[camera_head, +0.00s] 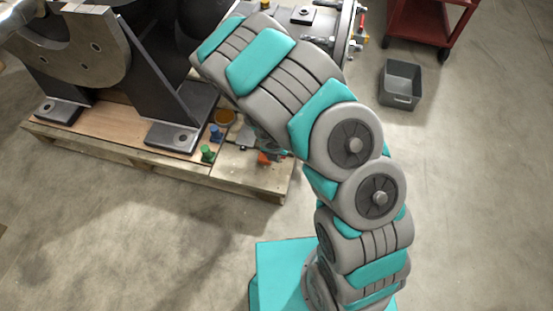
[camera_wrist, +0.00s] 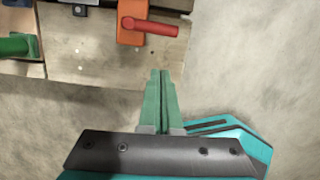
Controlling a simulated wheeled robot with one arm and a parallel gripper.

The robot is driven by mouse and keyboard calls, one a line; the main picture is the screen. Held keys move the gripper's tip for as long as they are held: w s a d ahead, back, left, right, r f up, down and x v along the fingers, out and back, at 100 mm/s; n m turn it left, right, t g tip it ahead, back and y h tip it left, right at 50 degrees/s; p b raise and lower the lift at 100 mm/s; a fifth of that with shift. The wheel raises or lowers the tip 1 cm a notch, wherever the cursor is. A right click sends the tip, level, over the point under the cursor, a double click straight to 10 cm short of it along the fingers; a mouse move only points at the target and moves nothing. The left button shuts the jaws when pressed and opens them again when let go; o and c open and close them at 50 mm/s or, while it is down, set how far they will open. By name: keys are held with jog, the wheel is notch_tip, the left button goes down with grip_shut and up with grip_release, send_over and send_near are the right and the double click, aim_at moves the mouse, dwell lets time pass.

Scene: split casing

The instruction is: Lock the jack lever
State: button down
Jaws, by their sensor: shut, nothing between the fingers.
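A red lever (camera_wrist: 152,27) sticks out to the right from an orange block (camera_wrist: 131,12) at the top of the wrist view. The block sits near the edge of a wooden pallet (camera_wrist: 80,68). In the head view the orange-red part (camera_head: 265,157) shows at the pallet's right end, partly hidden by my arm. My gripper (camera_wrist: 162,75) is shut and empty, its green fingers together. In the head view my gripper is hidden behind my arm.
A green part (camera_wrist: 18,46) lies left of the block. Green (camera_head: 207,153) and blue (camera_head: 215,132) pieces stand on the pallet near large grey machine supports (camera_head: 180,122). A grey bin (camera_head: 401,83) and a red cart (camera_head: 425,22) stand at upper right. Floor is clear right of the pallet.

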notch_tip(320, 180, up, 6)
jog(key=s, duration=0.1)
jog(key=shift+a, duration=0.25)
dwell(0.6)
